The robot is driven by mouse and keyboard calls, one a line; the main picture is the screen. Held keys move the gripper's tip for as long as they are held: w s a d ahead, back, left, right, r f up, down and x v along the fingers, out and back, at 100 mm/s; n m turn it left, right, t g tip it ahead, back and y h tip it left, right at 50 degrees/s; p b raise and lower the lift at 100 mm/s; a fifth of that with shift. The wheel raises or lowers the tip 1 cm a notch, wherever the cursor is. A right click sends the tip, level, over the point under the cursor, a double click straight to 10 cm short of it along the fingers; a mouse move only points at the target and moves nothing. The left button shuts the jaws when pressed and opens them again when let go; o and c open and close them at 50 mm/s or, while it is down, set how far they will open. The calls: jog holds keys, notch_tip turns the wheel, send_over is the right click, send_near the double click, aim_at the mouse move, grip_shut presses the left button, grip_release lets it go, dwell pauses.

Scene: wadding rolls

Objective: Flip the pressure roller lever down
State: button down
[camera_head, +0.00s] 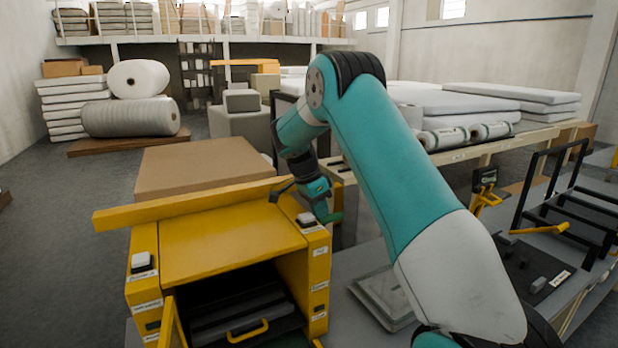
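A yellow machine (225,243) with a long yellow bar (190,203) across its top stands at lower centre-left. A short dark lever-like piece (282,188) shows at the bar's right end; I cannot tell for sure whether it is the pressure roller lever. My gripper (326,213) hangs at the machine's right side, just right of that piece and near a white-topped switch box (307,221). Its fingers are small and partly merged with dark parts behind. I cannot tell whether they are open or touch anything.
An open drawer (245,318) with a yellow handle sits in the machine's front. A brown block (205,165) stands behind. On the right are a grey bench with a black frame (560,190) and a yellow handle (540,229). Floor at left is clear.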

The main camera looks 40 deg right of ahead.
jog(key=v, duration=1.2)
jog(key=shift+s+p, duration=0.2)
jog(key=shift+p, duration=0.15)
